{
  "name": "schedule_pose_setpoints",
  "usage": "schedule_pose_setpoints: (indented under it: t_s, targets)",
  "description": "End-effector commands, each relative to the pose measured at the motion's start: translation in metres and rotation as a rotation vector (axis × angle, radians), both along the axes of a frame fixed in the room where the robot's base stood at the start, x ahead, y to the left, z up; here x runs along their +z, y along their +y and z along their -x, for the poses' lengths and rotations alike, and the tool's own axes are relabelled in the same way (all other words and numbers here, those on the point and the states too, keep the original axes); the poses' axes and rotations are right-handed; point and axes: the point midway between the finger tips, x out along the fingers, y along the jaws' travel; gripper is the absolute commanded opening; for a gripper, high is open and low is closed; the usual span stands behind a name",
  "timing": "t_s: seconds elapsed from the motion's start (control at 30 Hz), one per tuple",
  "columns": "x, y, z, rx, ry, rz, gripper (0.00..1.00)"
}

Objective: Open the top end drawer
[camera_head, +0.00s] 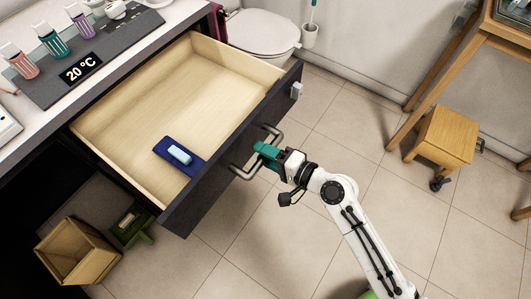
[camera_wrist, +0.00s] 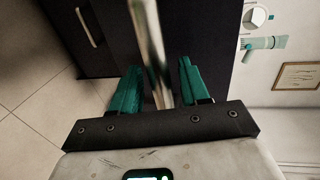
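The top drawer (camera_head: 165,85) is pulled far out of the dark vanity, showing its pale wooden inside. Its dark front (camera_head: 215,185) carries a metal bar handle (camera_head: 243,172). My gripper (camera_head: 262,152) is at the handle, its teal fingers partly covering the bar's middle. In the wrist view the handle bar (camera_wrist: 153,50) runs between the two teal fingers of my gripper (camera_wrist: 160,75). Gaps show on both sides of the bar, so the fingers look open around it rather than clamped.
A dark blue tray (camera_head: 163,147) with a light blue item (camera_head: 179,155) lies in the drawer. A wooden box (camera_head: 75,252) stands on the floor below left. A toilet (camera_head: 262,32) is behind, and a wooden stool (camera_head: 446,138) is at right. Tiled floor (camera_head: 335,125) around my arm is clear.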

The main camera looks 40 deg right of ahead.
Motion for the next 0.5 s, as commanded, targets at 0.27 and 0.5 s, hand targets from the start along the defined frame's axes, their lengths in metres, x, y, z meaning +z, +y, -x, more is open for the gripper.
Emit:
schedule_pose_setpoints:
  t_s: [0.27,0.5]
  targets:
    - [0.001,-0.002,0.006,0.000,0.000,0.000,0.45]
    - [0.007,-0.014,0.044,-0.001,0.002,0.000,0.45]
